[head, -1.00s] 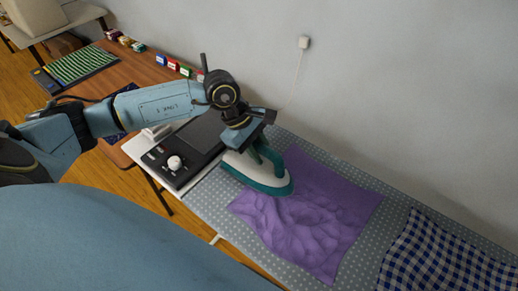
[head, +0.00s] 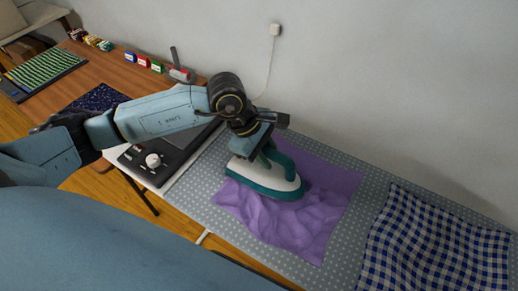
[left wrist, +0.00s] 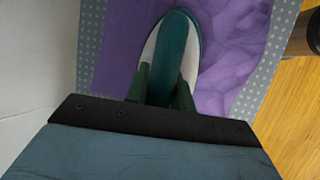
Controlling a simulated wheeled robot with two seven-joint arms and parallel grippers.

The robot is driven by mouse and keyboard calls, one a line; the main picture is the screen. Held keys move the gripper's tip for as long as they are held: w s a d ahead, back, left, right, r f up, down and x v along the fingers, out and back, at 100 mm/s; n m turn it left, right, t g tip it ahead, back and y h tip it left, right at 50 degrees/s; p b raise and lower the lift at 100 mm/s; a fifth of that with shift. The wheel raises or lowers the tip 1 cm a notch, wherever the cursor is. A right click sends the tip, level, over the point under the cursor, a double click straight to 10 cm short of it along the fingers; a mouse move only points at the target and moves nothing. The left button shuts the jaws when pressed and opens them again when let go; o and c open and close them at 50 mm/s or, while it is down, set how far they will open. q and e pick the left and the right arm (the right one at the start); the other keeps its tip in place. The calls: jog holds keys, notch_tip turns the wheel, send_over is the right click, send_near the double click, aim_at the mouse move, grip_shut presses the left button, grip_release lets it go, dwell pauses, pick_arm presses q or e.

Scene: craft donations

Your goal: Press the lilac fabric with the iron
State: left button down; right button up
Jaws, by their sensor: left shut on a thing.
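The lilac fabric (head: 290,225) lies on a grey dotted ironing surface (head: 345,262). It is wrinkled towards the front and smoother at the back. The white and teal iron (head: 265,180) is over the fabric's left part, soleplate down; I cannot tell for certain whether it touches. My left gripper (head: 262,145) is shut on the iron's handle. In the left wrist view the gripper (left wrist: 163,95) grips the teal handle of the iron (left wrist: 183,45), with lilac fabric (left wrist: 225,45) on both sides. My right gripper is not in view.
A blue checked cloth (head: 435,245) lies to the right on the same surface. A black unit with a white knob (head: 153,160) stands to the left. A wooden table (head: 110,75) beyond holds small coloured boxes (head: 143,60) and a striped green mat (head: 45,65). A wall bounds the back.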

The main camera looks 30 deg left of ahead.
aim_at(286, 160)
pick_arm(q)
jog(key=shift+s+d+f+b, duration=0.1)
jog(key=shift+s+d+b, duration=0.1)
jog(key=shift+d, duration=1.25)
jog(key=shift+s+d+f+b, duration=0.1)
jog(key=shift+s+d, duration=0.05)
jog(key=shift+d, duration=1.25)
jog(key=shift+r, duration=0.15)
jog(key=shift+d, duration=0.1)
jog(key=shift+s+d+r+b, duration=0.1)
jog(key=shift+d+b, duration=0.35)
jog(key=shift+d, duration=1.7)
jog(key=shift+s+d+r+b, duration=0.1)
jog(key=shift+d+b, duration=0.35)
jog(key=shift+d, duration=1.7)
jog(key=shift+s+d+b, duration=0.2)
jog(key=shift+d+b, duration=0.5)
jog(key=shift+d, duration=2.05)
jog(key=shift+f+b, duration=0.15)
jog(key=shift+b, duration=0.2)
